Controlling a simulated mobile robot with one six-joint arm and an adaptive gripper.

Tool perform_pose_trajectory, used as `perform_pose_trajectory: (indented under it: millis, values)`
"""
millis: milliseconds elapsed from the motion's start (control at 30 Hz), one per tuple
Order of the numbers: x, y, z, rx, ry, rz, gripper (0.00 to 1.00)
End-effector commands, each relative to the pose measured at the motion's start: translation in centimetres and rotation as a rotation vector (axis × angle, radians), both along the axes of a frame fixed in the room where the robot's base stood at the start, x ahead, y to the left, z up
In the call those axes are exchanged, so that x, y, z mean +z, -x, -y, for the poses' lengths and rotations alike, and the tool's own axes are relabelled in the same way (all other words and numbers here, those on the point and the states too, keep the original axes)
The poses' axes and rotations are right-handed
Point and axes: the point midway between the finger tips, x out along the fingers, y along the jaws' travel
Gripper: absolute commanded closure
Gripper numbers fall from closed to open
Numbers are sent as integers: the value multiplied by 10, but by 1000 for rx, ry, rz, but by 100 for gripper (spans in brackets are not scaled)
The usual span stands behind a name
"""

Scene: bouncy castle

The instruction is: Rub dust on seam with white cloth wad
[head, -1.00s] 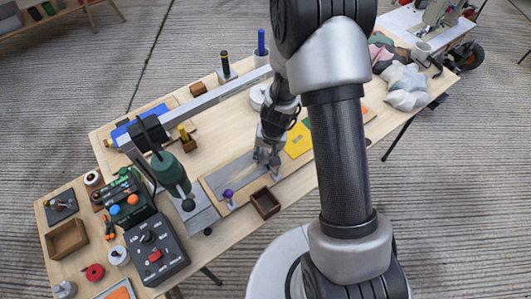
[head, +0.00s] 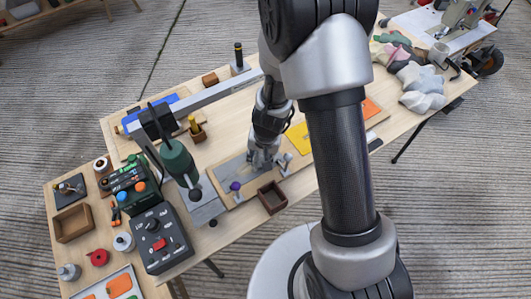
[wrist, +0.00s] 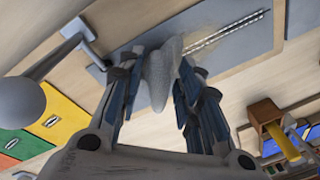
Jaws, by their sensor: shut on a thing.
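My gripper (wrist: 158,78) is shut on a whitish-grey cloth wad (wrist: 162,72), which sticks out between the fingers in the wrist view. Past the wad lies a grey panel (wrist: 262,45) with a pale stitched seam (wrist: 232,29). A faint brownish dust patch (wrist: 200,44) shows at the seam's near end, beside the wad's tip. I cannot tell whether the wad touches the panel. In the head view my gripper (head: 262,160) is low over the grey panel (head: 230,172). The wad and seam are too small or hidden there.
A purple-knobbed clamp (head: 236,186) and a brown open box (head: 272,197) stand close by my gripper. A green machine (head: 178,160) and a control box (head: 158,240) stand to the left. Yellow patches (head: 300,138) lie to the right. Crumpled cloths (head: 422,88) lie at the far right.

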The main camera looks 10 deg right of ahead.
Motion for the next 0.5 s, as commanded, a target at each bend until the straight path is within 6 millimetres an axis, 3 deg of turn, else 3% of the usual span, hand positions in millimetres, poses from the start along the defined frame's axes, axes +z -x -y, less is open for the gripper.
perform_pose_trajectory:
  millis: [500]
  values:
    - [-2,10,-30,3,0,-1,87]
